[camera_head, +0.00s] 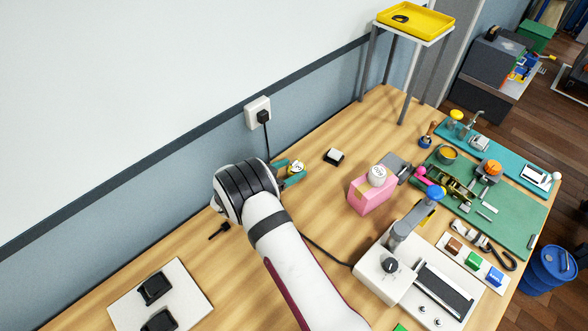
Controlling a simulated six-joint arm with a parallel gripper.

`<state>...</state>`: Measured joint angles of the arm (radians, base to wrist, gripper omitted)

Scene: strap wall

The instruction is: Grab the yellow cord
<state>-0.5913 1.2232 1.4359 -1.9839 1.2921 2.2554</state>
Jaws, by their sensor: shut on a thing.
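My gripper (287,175) has teal fingers and is near the wall, in the middle of the table's back part. It is shut on a small yellow thing (296,167) with a pale top. This thing shows only in small part, and I cannot tell for sure that it is the yellow cord. My white arm with its black-ribbed wrist hides the table to the left of the fingers. No other yellow cord shows clearly.
A black plug and lead hang from the wall socket (257,112) behind my gripper. To the right are a black-and-white block (334,156), a pink box (370,196) and a white machine (391,268). A pale plate (186,281) lies front left. Bare wood surrounds the gripper.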

